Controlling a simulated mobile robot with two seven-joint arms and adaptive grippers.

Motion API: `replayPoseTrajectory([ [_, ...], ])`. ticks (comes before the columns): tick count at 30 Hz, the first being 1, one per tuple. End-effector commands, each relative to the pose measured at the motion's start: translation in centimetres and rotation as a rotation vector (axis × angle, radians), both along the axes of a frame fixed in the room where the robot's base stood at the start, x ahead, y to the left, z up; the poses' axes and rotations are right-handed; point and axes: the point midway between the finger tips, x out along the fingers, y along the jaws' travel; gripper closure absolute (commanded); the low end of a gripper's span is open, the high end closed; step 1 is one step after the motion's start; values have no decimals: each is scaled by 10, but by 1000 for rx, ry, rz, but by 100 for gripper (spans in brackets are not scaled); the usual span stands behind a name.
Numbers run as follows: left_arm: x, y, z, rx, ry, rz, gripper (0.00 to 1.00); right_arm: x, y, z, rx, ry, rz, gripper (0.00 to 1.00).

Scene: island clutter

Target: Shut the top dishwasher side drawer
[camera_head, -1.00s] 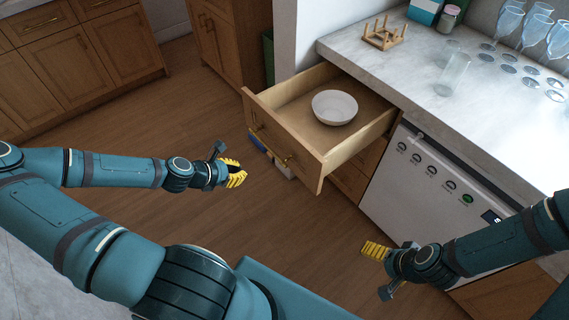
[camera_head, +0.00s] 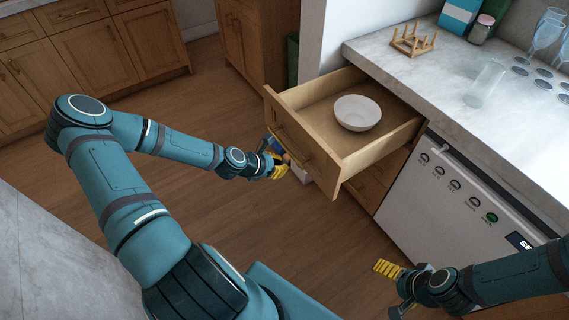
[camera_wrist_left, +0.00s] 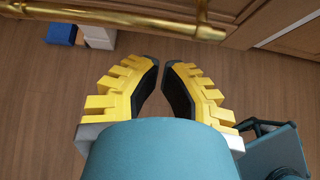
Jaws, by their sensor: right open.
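The top wooden side drawer (camera_head: 330,172) beside the dishwasher is pulled out, seen in the head view. It holds a white bowl (camera_head: 357,113) and has a brass handle (camera_head: 292,146) on its front. My left gripper (camera_head: 279,169) is just in front of the drawer front, low and near the handle. In the left wrist view its yellow fingers (camera_wrist_left: 162,65) stand slightly apart with nothing between them. The handle (camera_wrist_left: 120,18) crosses the top of that view, apart from the fingertips. My right gripper (camera_head: 383,269) is open and empty in front of the dishwasher (camera_head: 430,205).
The marble counter (camera_head: 440,80) above holds a wooden rack (camera_head: 414,42), a clear glass (camera_head: 485,83), a jar (camera_head: 481,30) and stemmed glasses (camera_head: 547,28). Blue and white items (camera_wrist_left: 98,37) lie on the floor below the drawer. Open wooden floor (camera_head: 215,75) extends left.

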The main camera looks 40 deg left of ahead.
Motion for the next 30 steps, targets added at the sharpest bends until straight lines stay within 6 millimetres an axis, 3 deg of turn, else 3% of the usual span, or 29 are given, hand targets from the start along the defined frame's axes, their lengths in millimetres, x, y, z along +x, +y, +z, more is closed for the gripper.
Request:
replayPoseTrajectory([
  [6, 15, -6, 3, 2, 0, -1, 100, 1, 0, -3, 0, -2, -1, 8],
  [23, 21, -9, 4, 0, 0, 0, 100, 1, 0, -3, 0, -2, -1, 8],
  [30, 48, -21, 5, 0, -2, -3, 100, 1, 0, -3, 0, -2, -1, 8],
])
